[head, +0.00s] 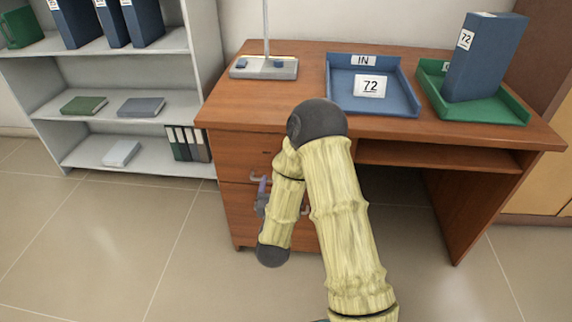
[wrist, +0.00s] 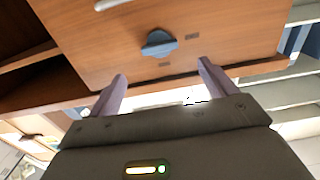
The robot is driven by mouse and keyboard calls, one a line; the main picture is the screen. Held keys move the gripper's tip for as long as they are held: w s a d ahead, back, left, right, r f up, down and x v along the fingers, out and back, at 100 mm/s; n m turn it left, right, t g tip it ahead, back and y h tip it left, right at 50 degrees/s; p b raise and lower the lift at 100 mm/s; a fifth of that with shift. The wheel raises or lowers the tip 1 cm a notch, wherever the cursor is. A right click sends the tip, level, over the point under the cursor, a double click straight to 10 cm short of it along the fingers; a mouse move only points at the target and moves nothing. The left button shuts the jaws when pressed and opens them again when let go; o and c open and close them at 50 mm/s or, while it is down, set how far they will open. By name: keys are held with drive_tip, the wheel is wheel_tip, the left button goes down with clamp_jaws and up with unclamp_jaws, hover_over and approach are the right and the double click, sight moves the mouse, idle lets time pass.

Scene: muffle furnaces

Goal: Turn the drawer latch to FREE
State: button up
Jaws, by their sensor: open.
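The drawer latch (wrist: 158,43) is a blue knob with a raised bar, on the brown drawer front (wrist: 225,30) in the wrist view. Its bar lies nearly level in that tilted picture. Two small dark labels (wrist: 193,37) are near it, too small to read. My gripper (wrist: 160,80) is open and empty, its two pale purple fingers spread, with the latch beyond and between the fingertips, apart from them. In the head view my gripper (head: 263,185) is at the desk's left drawers, partly behind my arm. The latch cannot be made out there.
A pale drawer handle (wrist: 108,4) is at the wrist view's top edge. The wooden desk (head: 300,75) carries a blue IN tray (head: 342,97), a green tray (head: 480,113) with a blue binder (head: 485,58), and a lamp base (head: 264,68). Grey shelves (head: 110,120) stand left; floor between is clear.

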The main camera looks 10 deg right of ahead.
drive_tip(key=b+x, duration=0.1)
drive_tip(key=x, duration=0.8)
drive_tip(key=shift+w+d, duration=0.1)
drive_tip(key=shift+w, duration=0.2)
drive_tip(key=shift+s, duration=0.1)
drive_tip(key=c, duration=1)
